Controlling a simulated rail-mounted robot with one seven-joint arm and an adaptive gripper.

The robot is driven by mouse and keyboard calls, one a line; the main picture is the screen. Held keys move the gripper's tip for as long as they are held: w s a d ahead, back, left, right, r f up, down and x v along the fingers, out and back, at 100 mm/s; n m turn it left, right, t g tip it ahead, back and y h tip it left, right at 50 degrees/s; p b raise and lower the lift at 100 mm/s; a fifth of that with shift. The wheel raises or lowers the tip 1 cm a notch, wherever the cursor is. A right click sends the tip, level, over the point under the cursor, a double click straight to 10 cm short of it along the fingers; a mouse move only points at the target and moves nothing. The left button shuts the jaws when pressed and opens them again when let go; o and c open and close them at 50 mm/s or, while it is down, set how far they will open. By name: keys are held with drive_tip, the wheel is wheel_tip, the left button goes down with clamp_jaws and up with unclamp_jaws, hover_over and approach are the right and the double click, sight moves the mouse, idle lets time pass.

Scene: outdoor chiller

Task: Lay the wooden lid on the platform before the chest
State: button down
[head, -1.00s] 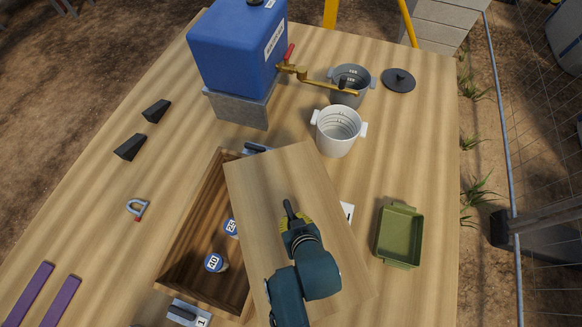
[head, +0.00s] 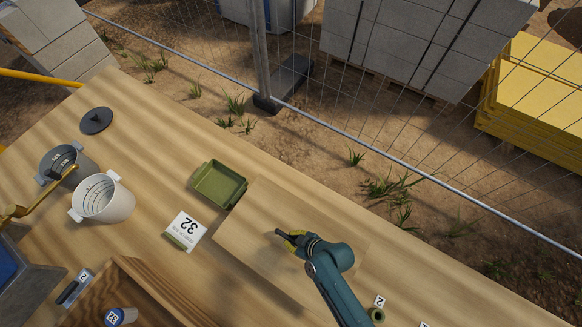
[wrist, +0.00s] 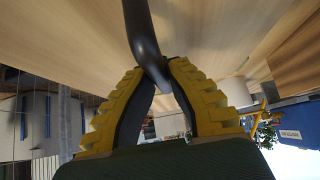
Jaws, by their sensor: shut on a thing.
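The wooden lid (head: 265,225) is a flat pale board in the head view. It is to the right of the chest (head: 155,285), over the similarly coloured wooden platform (head: 150,170). My gripper (head: 284,234) is shut on the lid's dark handle (wrist: 145,40), seen between the yellow-padded fingers in the wrist view. Only the chest's upper corner shows at the lower left. Its inside is uncovered there and holds a blue-topped item (head: 121,317). I cannot tell whether the lid touches the platform, because their wood looks alike.
White (head: 103,200) and grey (head: 62,165) pots stand at the left. Wire fencing runs beyond the platform's far edge.

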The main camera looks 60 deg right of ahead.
wheel_tip(320, 180, down, 8)
drive_tip(key=b, duration=0.6)
drive_tip(key=shift+b, duration=0.4)
drive_tip(key=c, duration=1.1)
unclamp_jaws()
drive_tip(key=shift+c, duration=0.2)
drive_tip(key=shift+o, duration=0.5)
drive_tip(key=shift+s+f, duration=0.1)
drive_tip(key=shift+f, duration=0.05)
drive_tip(key=o, duration=0.4)
drive_tip(key=shift+r, duration=0.25)
drive_tip(key=p+v, duration=0.5)
drive_tip(key=v, duration=0.1)
drive_tip(key=shift+s+r, duration=0.15)
drive_tip(key=shift+r, duration=0.15)
